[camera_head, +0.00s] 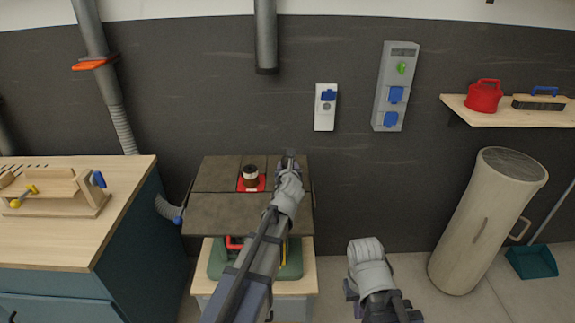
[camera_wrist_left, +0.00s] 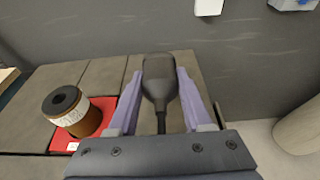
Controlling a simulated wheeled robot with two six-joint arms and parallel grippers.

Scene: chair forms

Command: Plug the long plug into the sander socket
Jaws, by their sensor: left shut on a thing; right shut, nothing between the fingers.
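My left gripper (camera_head: 289,156) is over the right part of the dark machine table. In the left wrist view it (camera_wrist_left: 160,85) is shut on the black long plug (camera_wrist_left: 159,80), with a cord running back from it toward the wrist. In the head view the plug is hard to make out. A small white socket box (camera_head: 325,118) with a blue cover is on the dark wall, behind and right of the gripper, apart from it. A taller grey panel (camera_head: 394,82) with two blue-covered sockets hangs further right. My right gripper (camera_head: 385,306) is low at the front, shut and empty.
The machine table (camera_head: 218,214) carries a brown spindle (camera_head: 250,172) on a red plate (camera_head: 261,184), close left of my left gripper. A workbench (camera_head: 120,180) stands left. A shelf (camera_head: 540,117) and a leaning cylinder (camera_head: 480,225) are right. Bare wall surrounds the socket box.

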